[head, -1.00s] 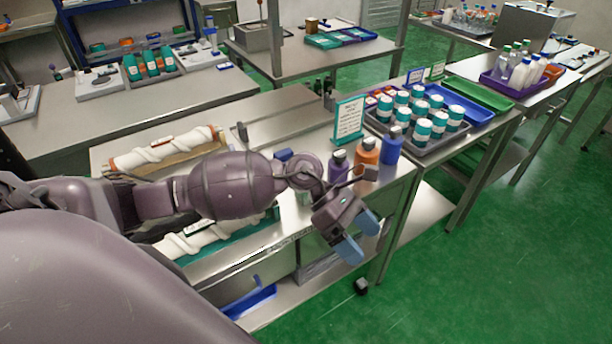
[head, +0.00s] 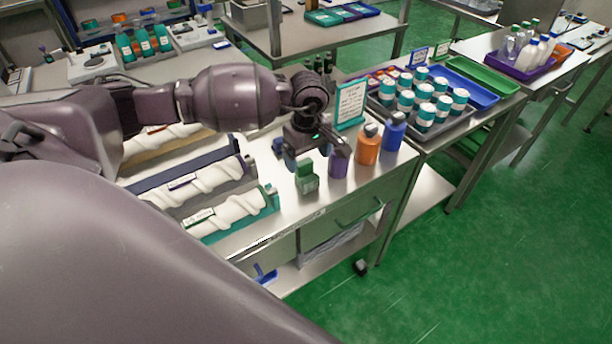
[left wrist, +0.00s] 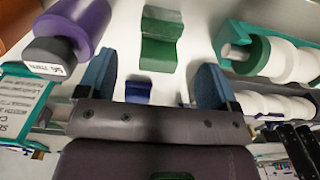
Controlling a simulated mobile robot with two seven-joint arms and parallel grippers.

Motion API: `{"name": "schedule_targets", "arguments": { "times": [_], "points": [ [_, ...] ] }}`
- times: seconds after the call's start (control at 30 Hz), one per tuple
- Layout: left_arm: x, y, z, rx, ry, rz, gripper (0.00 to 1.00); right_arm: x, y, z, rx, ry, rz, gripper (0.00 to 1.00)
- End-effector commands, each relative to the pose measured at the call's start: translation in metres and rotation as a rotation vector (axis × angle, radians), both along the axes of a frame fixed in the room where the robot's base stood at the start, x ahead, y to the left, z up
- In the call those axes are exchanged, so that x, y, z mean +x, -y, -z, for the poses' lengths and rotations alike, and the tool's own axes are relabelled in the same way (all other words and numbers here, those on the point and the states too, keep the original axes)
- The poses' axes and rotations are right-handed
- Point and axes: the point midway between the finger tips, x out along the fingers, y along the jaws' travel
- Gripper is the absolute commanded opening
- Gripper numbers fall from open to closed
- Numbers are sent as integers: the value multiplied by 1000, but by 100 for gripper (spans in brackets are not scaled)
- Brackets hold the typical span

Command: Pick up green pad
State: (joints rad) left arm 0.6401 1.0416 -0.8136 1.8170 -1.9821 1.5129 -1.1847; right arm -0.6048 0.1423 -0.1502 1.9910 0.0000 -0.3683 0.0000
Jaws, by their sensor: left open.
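The green pad (head: 307,178) is a small notched block on the steel table, left of the purple bottle (head: 338,163). In the left wrist view the green pad (left wrist: 160,40) lies just beyond my fingertips, roughly in line with the gap between them. My left gripper (head: 308,158) is over the table just behind the pad, apart from it. Its blue fingers are open, with nothing held; they also show in the left wrist view (left wrist: 153,78). A small blue block (left wrist: 138,91) shows between the fingers, farther back. My right gripper is not in view.
An orange bottle (head: 368,145) and a blue bottle (head: 393,131) stand right of the purple one. A teal-framed sign (head: 350,103) stands behind them. White-wrapped forms (head: 235,212) on holders lie to the left. The table in front of the pad is clear.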

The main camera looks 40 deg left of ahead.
Motion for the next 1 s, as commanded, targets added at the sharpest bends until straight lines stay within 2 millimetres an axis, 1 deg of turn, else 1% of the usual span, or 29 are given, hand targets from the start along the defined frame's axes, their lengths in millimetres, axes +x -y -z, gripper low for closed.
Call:
{"name": "schedule_targets", "arguments": {
  "times": [0.17, 0.3, 0.43, 0.57, 0.77, 0.8, 0.87, 1.0],
  "points": [
    [0, -1, 14, -1, -2, -1, 85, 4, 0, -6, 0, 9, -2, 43],
    [0, -4, 33, -2, -2, -1, 85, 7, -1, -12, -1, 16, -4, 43],
    [1, -4, 48, -2, -1, -1, 85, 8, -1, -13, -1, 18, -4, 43],
    [1, -5, 55, -2, 0, 0, 85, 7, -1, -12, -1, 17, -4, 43],
    [1, -5, 55, -2, 0, 0, 85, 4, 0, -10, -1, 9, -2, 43],
    [1, -5, 55, -2, 0, 0, 82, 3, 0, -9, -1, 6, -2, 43],
    [1, -5, 55, -2, 0, 0, 73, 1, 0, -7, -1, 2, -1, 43],
    [1, -5, 55, -2, 0, 0, 51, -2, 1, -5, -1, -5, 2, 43]
  ]
}}
